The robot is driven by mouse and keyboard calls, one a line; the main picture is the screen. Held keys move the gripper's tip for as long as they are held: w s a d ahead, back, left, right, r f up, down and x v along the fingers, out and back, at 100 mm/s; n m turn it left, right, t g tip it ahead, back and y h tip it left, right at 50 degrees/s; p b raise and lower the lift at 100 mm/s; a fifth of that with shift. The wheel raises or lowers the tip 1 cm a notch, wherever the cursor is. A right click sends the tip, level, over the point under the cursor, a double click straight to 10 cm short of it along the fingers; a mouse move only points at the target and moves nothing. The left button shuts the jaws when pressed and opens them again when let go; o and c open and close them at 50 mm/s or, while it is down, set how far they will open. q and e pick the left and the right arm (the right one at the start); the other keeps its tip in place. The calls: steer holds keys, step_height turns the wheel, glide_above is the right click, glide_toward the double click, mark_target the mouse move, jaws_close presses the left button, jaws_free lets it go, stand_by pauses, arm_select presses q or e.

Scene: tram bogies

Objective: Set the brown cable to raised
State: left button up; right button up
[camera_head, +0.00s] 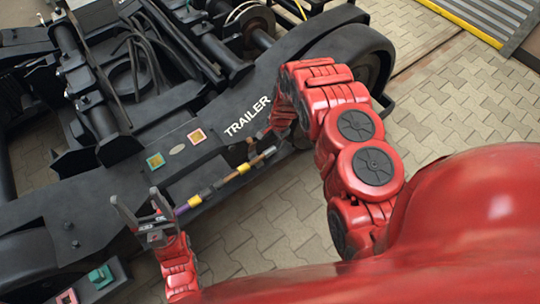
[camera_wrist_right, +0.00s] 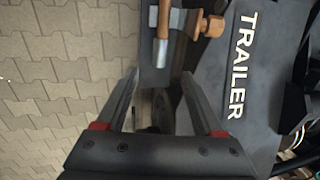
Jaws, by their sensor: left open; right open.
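The brown cable (camera_head: 262,158) is a short, rod-like piece at the right end of a purple and yellow banded line along the black bogie's side, below the word TRAILER. In the right wrist view the brown cable (camera_wrist_right: 164,18) ends in a grey metal tip (camera_wrist_right: 160,54). My right gripper (camera_wrist_right: 160,73) is open and empty, with that tip just ahead of the gap between its fingers. In the head view its fingers are mostly hidden by my arm. My left gripper (camera_head: 135,205) is open and empty, near the purple end of the line.
A copper-coloured knob (camera_wrist_right: 211,26) sits beside the brown cable. A wheel (camera_head: 355,50) stands behind my right arm. Paving (camera_head: 270,225) in front is clear.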

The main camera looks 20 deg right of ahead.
mark_target(270, 150)
steer(key=f, duration=0.3)
steer(key=w+f, duration=0.1)
steer(key=f, duration=0.2)
steer(key=shift+w+a+f, duration=0.2)
steer(key=shift+f, duration=0.2)
steer(key=shift+w+f, duration=0.15)
steer(key=shift+f, duration=0.55)
steer(key=f+b, duration=0.3)
steer(key=shift+w+a, duration=0.15)
steer(key=shift+w, duration=0.1)
steer(key=shift+r, duration=0.1)
jaws_close()
stand_by(0.3)
